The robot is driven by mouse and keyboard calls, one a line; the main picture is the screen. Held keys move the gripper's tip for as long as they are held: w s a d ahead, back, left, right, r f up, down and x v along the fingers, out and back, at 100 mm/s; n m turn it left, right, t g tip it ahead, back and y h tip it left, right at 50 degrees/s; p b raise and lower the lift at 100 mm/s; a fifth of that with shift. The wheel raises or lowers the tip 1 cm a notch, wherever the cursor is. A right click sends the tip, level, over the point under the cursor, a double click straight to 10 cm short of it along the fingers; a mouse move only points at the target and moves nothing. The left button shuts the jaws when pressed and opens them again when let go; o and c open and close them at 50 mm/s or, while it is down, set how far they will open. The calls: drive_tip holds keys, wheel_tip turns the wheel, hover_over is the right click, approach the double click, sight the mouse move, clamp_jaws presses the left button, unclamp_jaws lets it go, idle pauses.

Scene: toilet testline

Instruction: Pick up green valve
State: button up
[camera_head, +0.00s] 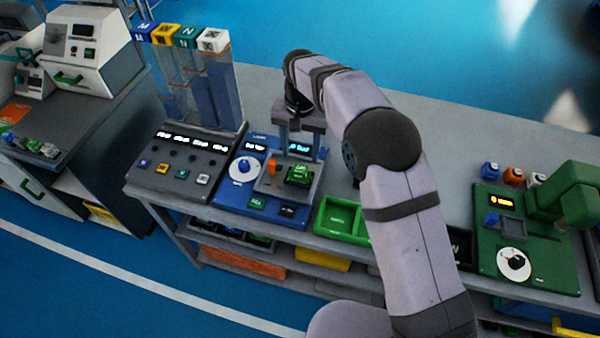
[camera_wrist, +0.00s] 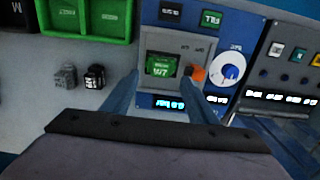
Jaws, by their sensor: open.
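The green valve (camera_head: 299,174) is a small block with pale markings, seated in the grey square recess of the blue station (camera_head: 228,200). In the wrist view the green valve (camera_wrist: 161,66) shows between the fingertips, with its label upside down. My gripper (camera_head: 301,148) is open and empty above the blue station. In the wrist view my gripper (camera_wrist: 160,76) has one finger on each side of the valve; whether they touch it cannot be told. An orange part (camera_wrist: 197,74) lies close beside the right finger.
A white dial (camera_wrist: 227,68) sits beside the recess. Green bins (camera_head: 343,219) stand right of the station. A clear dispenser (camera_head: 205,85) with coloured cubes stands behind left. A green machine (camera_head: 520,225) is at the right.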

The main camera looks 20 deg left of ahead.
sight(300, 169)
drive_tip(key=shift+a+f, duration=0.1)
drive_tip(key=shift+a, duration=0.2)
drive_tip(key=shift+w+d+f+p, duration=0.1)
drive_tip(key=shift+f+p, duration=0.85)
drive_tip(key=shift+f, duration=0.85)
drive_tip(key=shift+w+d+f+p, duration=0.1)
drive_tip(key=shift+f+p, duration=0.85)
drive_tip(key=shift+f, duration=0.85)
drive_tip(key=c, duration=1.3)
drive_tip(key=shift+c, duration=0.2)
wheel_tip(300, 169, up, 10)
drive_tip(key=b, duration=0.3)
